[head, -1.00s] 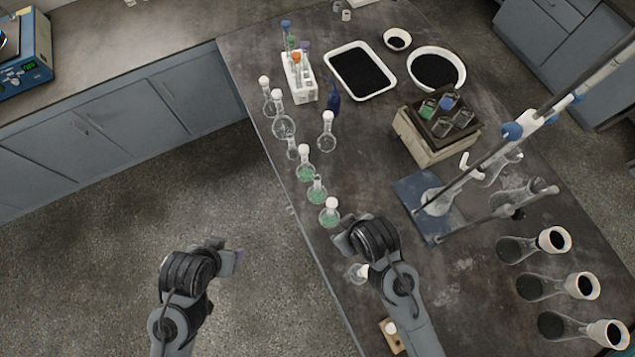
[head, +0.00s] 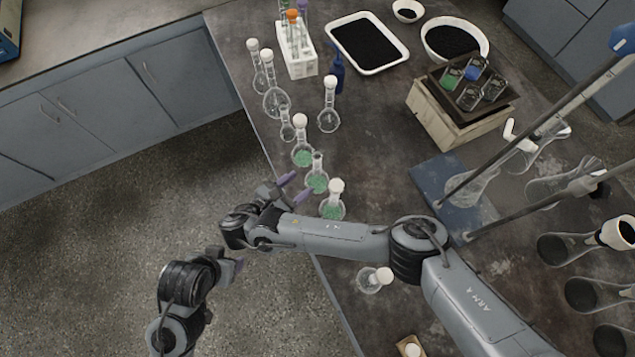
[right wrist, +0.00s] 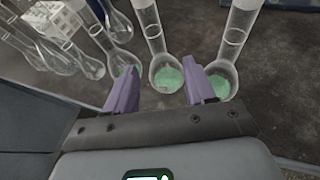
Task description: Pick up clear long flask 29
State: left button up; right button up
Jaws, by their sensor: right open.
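Several long-necked glass flasks stand along the table's left edge; no number is readable, so I cannot tell which is 29. Clear ones include a white-stoppered flask (head: 329,120), a larger one (head: 276,103), a small one (head: 287,131) and one nearer me (head: 372,280). Three hold green contents, including an unstoppered flask (head: 317,181). My right gripper (head: 293,188) is open and empty beside the green flasks, its purple fingers pointing at them. In the right wrist view, a green flask (right wrist: 167,78) appears just beyond the fingers. My left gripper (head: 238,267) hangs over the floor, jaws unclear.
A white tube rack (head: 299,65), a blue bottle (head: 338,72) and a white tray of black material (head: 401,57) stand at the back. A wooden box (head: 425,118) and a blue-based stand (head: 433,176) are at right. The table's middle is fairly clear.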

aim_at(314, 172)
jog(key=b+x, duration=0.4)
jog(key=shift+d+f+b, duration=0.2)
jog(key=shift+f+b, duration=0.05)
jog(key=shift+b, duration=0.1)
jog(key=shift+w+d+b, duration=0.4)
jog(key=shift+w+b, duration=0.1)
jog(key=shift+b, duration=0.15)
jog(key=shift+x, duration=2.3)
jog(key=shift+w+f, duration=0.1)
jog(key=shift+w, duration=0.3)
jog(key=c, duration=0.8)
grip_shut()
